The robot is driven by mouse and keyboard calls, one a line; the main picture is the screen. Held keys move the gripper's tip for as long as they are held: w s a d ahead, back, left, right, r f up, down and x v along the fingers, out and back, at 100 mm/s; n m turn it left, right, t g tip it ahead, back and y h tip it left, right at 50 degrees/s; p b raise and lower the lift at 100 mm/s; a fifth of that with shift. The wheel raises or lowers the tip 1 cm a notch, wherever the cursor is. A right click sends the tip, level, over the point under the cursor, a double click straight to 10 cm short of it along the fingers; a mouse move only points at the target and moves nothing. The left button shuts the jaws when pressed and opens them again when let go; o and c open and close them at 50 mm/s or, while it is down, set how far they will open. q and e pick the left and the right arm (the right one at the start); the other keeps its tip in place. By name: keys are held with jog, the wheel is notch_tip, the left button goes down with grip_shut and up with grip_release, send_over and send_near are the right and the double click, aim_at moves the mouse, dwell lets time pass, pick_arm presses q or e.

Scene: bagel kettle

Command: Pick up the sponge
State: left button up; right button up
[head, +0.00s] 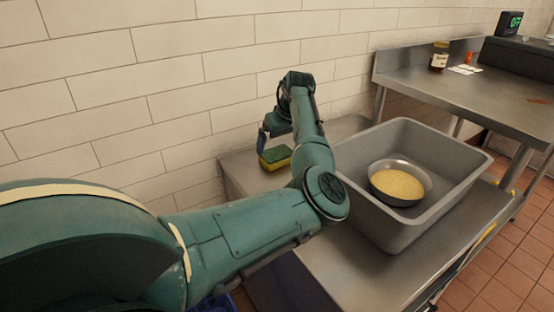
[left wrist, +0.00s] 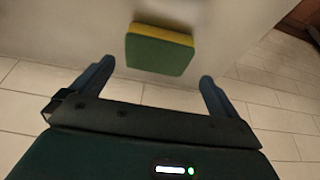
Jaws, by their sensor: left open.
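The sponge (head: 275,157), green with a yellow layer, lies on the metal counter near the tiled wall in the head view. In the left wrist view the sponge (left wrist: 160,50) shows its green face, with a yellow edge along the top. My left gripper (head: 265,140) is right by the sponge, its arm bent over from the left. In the left wrist view the left gripper (left wrist: 157,80) is open, with the sponge ahead of and between the lines of its two fingers. Nothing is held. My right gripper is not in view.
A grey tub (head: 408,240) stands on the counter (head: 345,270) right of my arm, with a round pan (head: 400,198) of yellowish contents inside. The tiled wall (head: 160,75) is close behind the sponge. A higher metal table (head: 480,95) at right holds a jar (head: 439,58).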

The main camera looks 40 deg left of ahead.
aim_at(277, 153)
pick_arm(q)
jog(key=b+x, duration=0.1)
jog(key=x, duration=0.4)
jog(key=shift+w+d+f, duration=0.15)
jog(key=shift+c, duration=0.2)
jog(key=c, duration=0.8)
